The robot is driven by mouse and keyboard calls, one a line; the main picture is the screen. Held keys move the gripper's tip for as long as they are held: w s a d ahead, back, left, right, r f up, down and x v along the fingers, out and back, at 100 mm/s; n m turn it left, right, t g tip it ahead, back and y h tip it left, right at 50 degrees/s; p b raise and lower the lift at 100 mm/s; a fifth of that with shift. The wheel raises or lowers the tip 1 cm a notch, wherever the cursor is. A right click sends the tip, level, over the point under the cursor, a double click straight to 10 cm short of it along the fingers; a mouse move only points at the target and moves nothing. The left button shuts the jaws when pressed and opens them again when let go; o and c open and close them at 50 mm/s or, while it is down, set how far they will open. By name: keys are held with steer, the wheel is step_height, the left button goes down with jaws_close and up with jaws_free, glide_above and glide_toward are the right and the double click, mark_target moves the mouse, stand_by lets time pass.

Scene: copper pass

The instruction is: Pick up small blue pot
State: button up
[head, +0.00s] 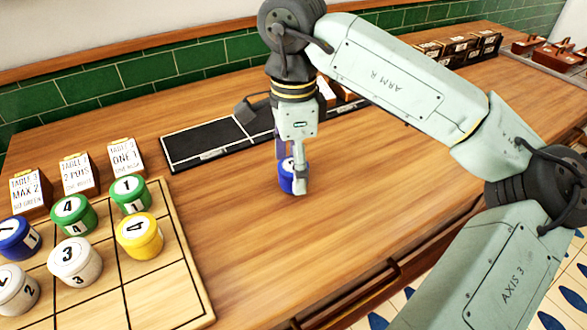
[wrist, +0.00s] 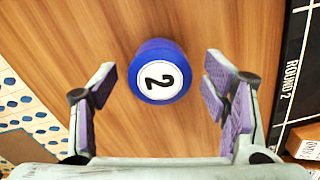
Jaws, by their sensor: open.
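A small blue pot (head: 286,177) with a white lid label stands on the wooden counter (head: 350,200), partly hidden behind my gripper in the head view. In the wrist view the blue pot (wrist: 160,71) shows from above, with a "2" on its white disc. My gripper (head: 297,180) points down over it. In the wrist view my gripper (wrist: 158,85) is open, with purple-padded fingers to the left and right of the pot and visible gaps on both sides. Another blue pot (head: 17,238) labelled 1 stands on the gridded board at the left.
The gridded wooden board (head: 200,303) holds several green, white, yellow and blue pots. Cards (head: 76,174) stand behind it. A black tray strip (head: 205,143) lies near the tiled wall. Dark boxes (head: 460,47) stand at the back right. The counter around the pot is clear.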

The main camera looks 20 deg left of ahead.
steer(key=shift+f, duration=0.65)
steer(key=shift+c, duration=0.5)
steer(key=c, duration=1.2)
